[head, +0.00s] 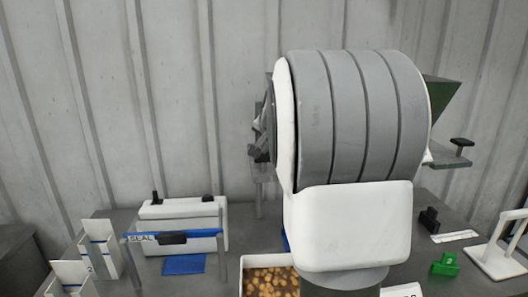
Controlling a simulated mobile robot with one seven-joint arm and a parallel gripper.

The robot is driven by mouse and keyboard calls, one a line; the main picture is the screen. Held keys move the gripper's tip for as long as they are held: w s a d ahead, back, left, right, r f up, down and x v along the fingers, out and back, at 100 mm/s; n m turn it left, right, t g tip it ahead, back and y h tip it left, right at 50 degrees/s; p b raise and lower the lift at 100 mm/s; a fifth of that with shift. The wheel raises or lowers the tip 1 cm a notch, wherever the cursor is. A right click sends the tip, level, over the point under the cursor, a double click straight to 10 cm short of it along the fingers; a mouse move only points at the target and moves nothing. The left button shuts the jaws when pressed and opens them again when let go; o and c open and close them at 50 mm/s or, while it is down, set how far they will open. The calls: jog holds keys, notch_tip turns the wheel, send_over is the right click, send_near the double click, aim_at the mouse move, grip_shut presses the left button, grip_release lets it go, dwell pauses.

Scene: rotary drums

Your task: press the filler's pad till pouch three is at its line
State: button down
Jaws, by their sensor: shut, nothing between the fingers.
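A green hopper (440,95), perhaps the filler's, stands at the back right, partly hidden. A black pad-like knob (461,142) sits on a small grey shelf below it; I cannot tell if it is the filler's pad. Two white open-topped pouches, a rear one (102,252) and a front one (70,279), stand at the far left with blue lines across them. I cannot make out a pouch marked three or its fill level. A large grey and white form close to the camera covers the middle. I cannot make out my gripper.
A white sealer (185,241) with a blue bar and black handle stands at left. A tray of tan pieces (269,281) is at front centre. A green block (445,264) marked 3, a black fixture (429,219) and a white stand (497,259) are at right.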

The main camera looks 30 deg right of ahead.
aim_at(264, 156)
jog(key=shift+f+b, duration=0.6)
jog(key=shift+f, duration=0.25)
dwell(0.3)
jog(key=shift+r, duration=0.15)
jog(key=shift+r+p, duration=1.65)
jog(key=shift+r, duration=0.35)
jog(key=shift+r, duration=0.1)
notch_tip(264, 156, up, 5)
jog(key=p, duration=0.4)
